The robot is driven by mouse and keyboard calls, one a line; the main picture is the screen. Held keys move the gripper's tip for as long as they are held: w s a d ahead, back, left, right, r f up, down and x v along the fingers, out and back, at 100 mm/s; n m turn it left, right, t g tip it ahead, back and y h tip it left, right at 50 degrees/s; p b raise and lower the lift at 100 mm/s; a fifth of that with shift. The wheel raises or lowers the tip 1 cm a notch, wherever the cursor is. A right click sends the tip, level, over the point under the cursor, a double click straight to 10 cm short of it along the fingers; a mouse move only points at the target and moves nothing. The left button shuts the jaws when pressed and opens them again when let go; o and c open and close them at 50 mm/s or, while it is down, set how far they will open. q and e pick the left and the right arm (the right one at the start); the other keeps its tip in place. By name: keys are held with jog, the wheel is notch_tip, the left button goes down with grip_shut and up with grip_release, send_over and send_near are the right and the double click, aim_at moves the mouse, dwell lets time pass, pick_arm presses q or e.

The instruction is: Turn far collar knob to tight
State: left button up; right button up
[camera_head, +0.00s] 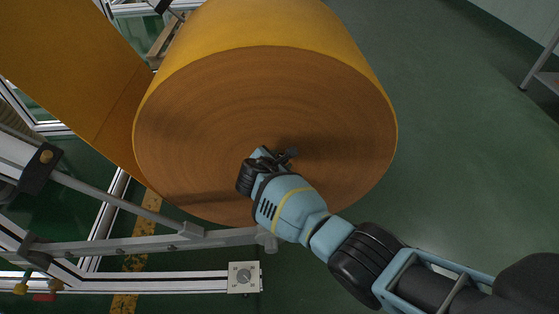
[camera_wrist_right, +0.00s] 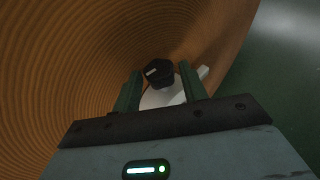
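In the right wrist view a black collar knob (camera_wrist_right: 158,72) with a small white mark on its face sits on a pale collar (camera_wrist_right: 164,96). The collar lies against the ringed brown end of the felt roll (camera_wrist_right: 70,70). My right gripper (camera_wrist_right: 159,68) is open, its two dark green fingers on either side of the knob with gaps visible. I cannot tell how far the fingers reach along the knob. In the head view the right arm comes in from the lower right and its gripper is near the roll's centre, largely hiding the collar. My left gripper is not in view.
A metal frame with rails (camera_head: 150,245) stands left of and below the roll. A yellow felt sheet (camera_head: 65,70) hangs at the upper left. The green floor (camera_head: 455,130) to the right is open, with a grey shelf (camera_head: 545,80) at the far right edge.

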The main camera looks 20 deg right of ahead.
jog(key=p+v, duration=0.4)
jog(key=v, duration=0.4)
jog(key=shift+p, duration=0.3)
jog(key=shift+f, duration=0.1)
